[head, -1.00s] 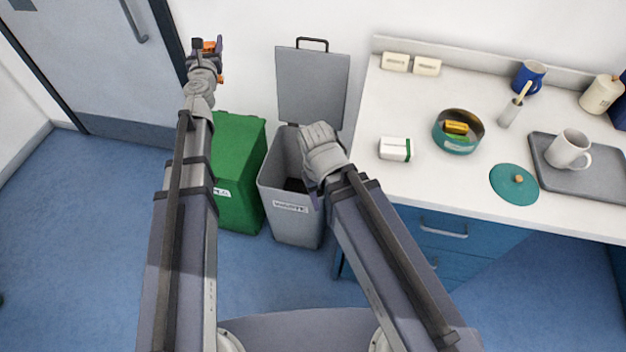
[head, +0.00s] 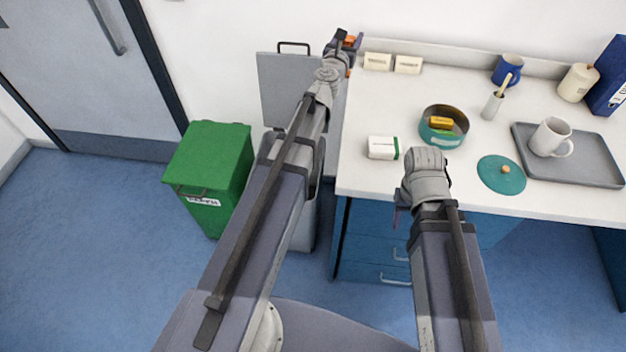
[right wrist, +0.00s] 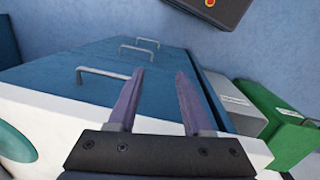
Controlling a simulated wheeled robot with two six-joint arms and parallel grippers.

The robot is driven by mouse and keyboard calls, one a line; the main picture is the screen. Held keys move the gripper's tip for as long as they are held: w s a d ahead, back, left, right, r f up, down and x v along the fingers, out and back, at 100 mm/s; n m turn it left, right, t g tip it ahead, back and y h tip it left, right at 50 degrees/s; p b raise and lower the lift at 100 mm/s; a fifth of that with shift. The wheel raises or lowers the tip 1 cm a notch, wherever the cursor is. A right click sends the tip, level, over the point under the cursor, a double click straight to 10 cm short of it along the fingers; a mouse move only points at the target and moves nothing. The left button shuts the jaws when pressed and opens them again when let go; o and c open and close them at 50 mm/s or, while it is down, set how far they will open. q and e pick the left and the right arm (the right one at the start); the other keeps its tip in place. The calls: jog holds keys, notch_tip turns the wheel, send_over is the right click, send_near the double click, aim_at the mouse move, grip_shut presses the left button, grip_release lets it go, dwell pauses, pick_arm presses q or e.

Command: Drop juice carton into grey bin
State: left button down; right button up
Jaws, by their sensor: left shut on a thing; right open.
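The grey bin (head: 304,228) stands on the floor left of the counter with its lid (head: 281,92) raised against the wall. My left forearm covers most of its opening; its side also shows in the right wrist view (right wrist: 232,104). My left gripper (head: 347,42) is beyond the bin, near the wall and the counter's back left corner. It is shut on a small orange thing, apparently the juice carton (head: 350,42), mostly hidden by the gripper. My right gripper (head: 399,212) is open and empty in front of the counter; its two fingers are apart in the right wrist view (right wrist: 156,90).
A closed green bin (head: 212,165) stands left of the grey bin. The counter (head: 460,178) holds a white-and-green box (head: 382,148), a teal pot (head: 443,142), its lid (head: 501,174) and a tray (head: 602,176) with a mug. Blue drawers (head: 370,250) are below.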

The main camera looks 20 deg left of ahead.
pick_arm(q)
jog(key=s+a+f+n+g+y+b, duration=0.1)
jog(key=a+f+b, duration=0.6)
jog(key=f+b, duration=0.7)
jog(key=s+a+f+n+g+y+b, duration=0.1)
jog(key=s+a+f+n+y+b, duration=0.2)
jog(key=a+f+b, duration=0.4)
jog(key=s+a+f+n+g+y+b, duration=0.1)
jog(key=a+f+y+b, duration=0.4)
jog(key=f+b, duration=1.6)
jog(key=shift+s+a+f+n+g+y+b, duration=0.3)
jog(key=shift+s+a+f+n+g+y, duration=0.15)
jog(key=shift+s+a+n, duration=0.65)
jog(key=shift+s+a, duration=0.15)
jog(key=shift+a, duration=0.05)
notch_tip(320, 180, down, 6)
jog(key=b, duration=0.6)
jog(key=shift+m, duration=0.3)
jog(key=shift+c, duration=0.4)
grip_release()
